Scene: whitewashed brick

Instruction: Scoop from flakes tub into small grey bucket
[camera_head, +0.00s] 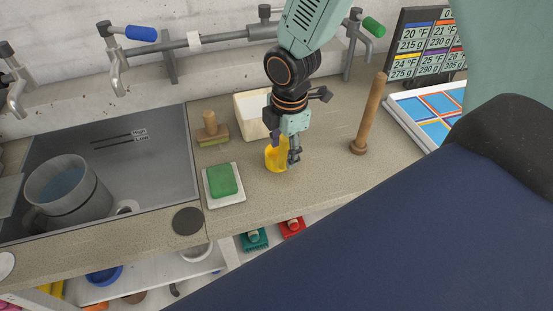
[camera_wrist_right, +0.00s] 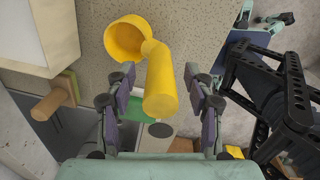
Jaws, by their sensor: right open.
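A yellow scoop (camera_head: 273,158) is on the counter beside my right gripper (camera_head: 292,157). In the right wrist view the scoop (camera_wrist_right: 160,92) has a round cup and a thick handle. My right gripper (camera_wrist_right: 160,82) is open, with its fingers on either side of the handle and gaps visible. A cream tub (camera_head: 246,112) stands behind, partly hidden by my right arm; I cannot tell what it holds. A grey bucket-like vessel (camera_head: 48,207) with bluish contents stands at the left. My left gripper is not in view.
A green sponge on a white dish (camera_head: 236,200) and a wooden-handled brush (camera_head: 210,129) are left of the scoop. A wooden rod (camera_head: 369,115) stands upright to its right. A blue-panelled tray (camera_head: 405,108) is farther right. A rail with taps (camera_head: 205,41) runs along the wall.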

